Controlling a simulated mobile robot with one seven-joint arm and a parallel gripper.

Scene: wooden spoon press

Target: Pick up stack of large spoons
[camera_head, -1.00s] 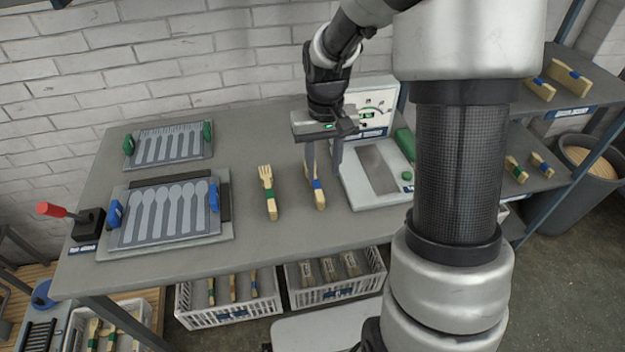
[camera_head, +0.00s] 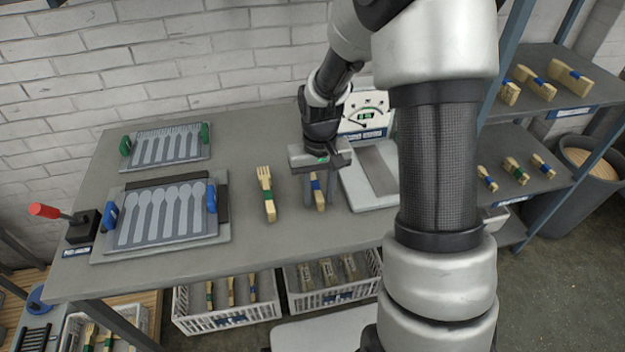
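The wooden stack with a blue band (camera_head: 318,187) lies on the grey table, just left of the scale. My gripper (camera_head: 319,201) is above and around it, pointing down. One finger is on each side of the stack, and the fingers look spread wider than it. The gripper body hides the far end of the stack, so its spoon heads do not show. I cannot tell whether a finger touches it.
A fork stack with a green band (camera_head: 268,195) lies close on the left. The scale (camera_head: 372,172) stands close on the right, partly behind my arm. A blue-handled spoon press (camera_head: 162,215) is further left. Crates (camera_head: 228,318) stand below the table edge.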

